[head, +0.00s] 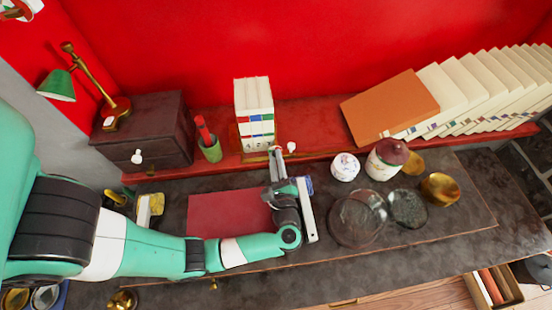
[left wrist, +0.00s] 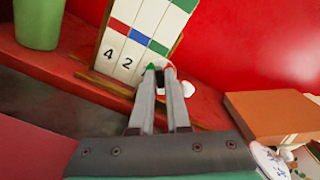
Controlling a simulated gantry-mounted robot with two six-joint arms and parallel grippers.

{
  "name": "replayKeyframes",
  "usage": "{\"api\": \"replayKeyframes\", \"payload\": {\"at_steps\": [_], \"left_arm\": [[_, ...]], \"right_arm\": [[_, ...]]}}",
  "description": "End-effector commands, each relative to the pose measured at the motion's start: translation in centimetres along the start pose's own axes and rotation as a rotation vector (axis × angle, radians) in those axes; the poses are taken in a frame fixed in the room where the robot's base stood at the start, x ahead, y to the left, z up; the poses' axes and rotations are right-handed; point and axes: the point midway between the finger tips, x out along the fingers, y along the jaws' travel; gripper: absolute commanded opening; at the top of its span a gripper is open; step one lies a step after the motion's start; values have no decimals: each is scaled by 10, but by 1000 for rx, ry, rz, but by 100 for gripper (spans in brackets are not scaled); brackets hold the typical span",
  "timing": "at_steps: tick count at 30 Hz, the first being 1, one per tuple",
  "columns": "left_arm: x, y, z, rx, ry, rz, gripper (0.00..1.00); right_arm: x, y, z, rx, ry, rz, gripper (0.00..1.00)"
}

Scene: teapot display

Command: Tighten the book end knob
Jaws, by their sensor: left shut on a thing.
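The book end is a thin brown wooden frame around the white books, with its lower edge in the left wrist view (left wrist: 115,87). White books (head: 254,97) with coloured bands stand upright in it on the red shelf. The jaws are shut on a small part at the book end, apparently the knob, mostly hidden between the fingers. A small white rounded piece (left wrist: 188,89) shows just right of the fingers.
A green cup (head: 210,150) and dark drawer box (head: 155,125) stand left. An orange book (head: 390,105) leans on white books at right.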

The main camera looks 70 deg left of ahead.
Motion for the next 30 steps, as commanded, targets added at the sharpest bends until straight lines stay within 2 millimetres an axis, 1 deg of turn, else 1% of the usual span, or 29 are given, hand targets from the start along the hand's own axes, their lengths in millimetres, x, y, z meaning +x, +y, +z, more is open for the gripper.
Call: {"api": "replayKeyframes", "payload": {"at_steps": [5, 14, 30], "left_arm": [[0, 0, 0, 120, 0, 0, 0], [0, -2, 0, 399, -1, 0, 0], [0, -5, 0, 912, -1, 0, 0]], "right_arm": [[-1, 0, 1, 0, 0, 0, 59], [0, 0, 0, 0, 0, 0, 59], [9, 0, -8, 0, 0, 0, 59]]}}
